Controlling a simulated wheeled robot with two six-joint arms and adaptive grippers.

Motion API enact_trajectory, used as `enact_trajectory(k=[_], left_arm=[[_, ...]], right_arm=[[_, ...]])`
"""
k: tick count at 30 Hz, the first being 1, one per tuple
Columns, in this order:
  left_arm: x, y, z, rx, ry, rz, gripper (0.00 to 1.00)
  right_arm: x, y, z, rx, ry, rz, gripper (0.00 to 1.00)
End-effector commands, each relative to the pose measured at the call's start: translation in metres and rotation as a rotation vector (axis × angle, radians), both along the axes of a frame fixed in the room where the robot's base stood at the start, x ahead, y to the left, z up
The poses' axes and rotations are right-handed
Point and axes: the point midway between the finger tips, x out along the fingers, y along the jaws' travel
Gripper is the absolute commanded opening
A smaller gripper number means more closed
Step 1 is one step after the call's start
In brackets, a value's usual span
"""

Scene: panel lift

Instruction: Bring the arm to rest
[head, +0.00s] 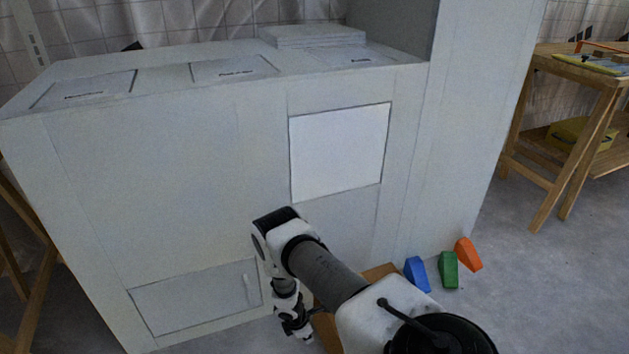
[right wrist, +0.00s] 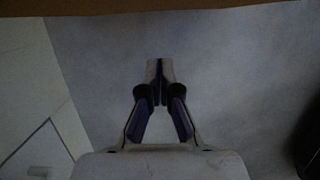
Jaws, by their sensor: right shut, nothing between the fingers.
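My right arm reaches in from the bottom of the head view, bends at the elbow and hangs down in front of the white cabinet (head: 190,180). My right gripper (head: 302,334) points down near the floor and is partly hidden by the arm. In the right wrist view the right gripper (right wrist: 160,68) has its fingers together with nothing between them, above grey floor. A bright white panel (head: 340,152) sits in the cabinet front, above the arm. My left gripper is not in view.
A low door (head: 190,300) with a handle is left of the gripper. A brown box-like thing (head: 380,272) is close behind the arm. Blue (head: 417,274), green (head: 448,270) and orange (head: 468,254) blocks lie on the floor. A wooden table (head: 575,75) stands at right.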

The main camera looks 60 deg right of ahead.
Motion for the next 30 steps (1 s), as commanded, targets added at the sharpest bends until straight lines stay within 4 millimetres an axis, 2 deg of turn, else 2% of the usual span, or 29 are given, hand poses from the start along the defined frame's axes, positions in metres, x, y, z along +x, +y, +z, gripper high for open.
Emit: enact_trajectory(k=[1, 6, 10, 20, 23, 25, 26, 28, 30], left_arm=[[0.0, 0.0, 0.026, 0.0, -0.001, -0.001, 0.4], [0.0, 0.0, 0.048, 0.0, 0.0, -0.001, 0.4], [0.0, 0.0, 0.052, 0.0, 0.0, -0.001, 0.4], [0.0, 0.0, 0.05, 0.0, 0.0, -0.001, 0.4], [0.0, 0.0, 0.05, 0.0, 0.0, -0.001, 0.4], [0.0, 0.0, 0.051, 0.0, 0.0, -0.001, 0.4], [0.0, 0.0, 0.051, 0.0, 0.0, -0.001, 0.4], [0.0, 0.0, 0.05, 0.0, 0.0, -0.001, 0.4], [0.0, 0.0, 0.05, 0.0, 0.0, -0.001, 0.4]], right_arm=[[0.003, 0.003, 0.029, 0.001, -0.001, 0.002, 0.0], [0.008, 0.011, 0.059, 0.001, -0.002, 0.002, 0.0], [0.01, 0.014, 0.067, 0.0, -0.001, 0.001, 0.0], [0.011, 0.014, 0.066, 0.0, -0.004, 0.001, 0.0], [0.028, 0.018, 0.074, 0.002, -0.028, 0.011, 0.0], [0.052, 0.032, 0.086, 0.009, -0.057, 0.038, 0.0], [0.057, 0.047, 0.093, 0.023, -0.055, 0.057, 0.0], [0.048, 0.092, 0.108, 0.073, -0.026, 0.056, 0.0], [0.029, 0.139, 0.122, 0.142, -0.01, 0.007, 0.0]])
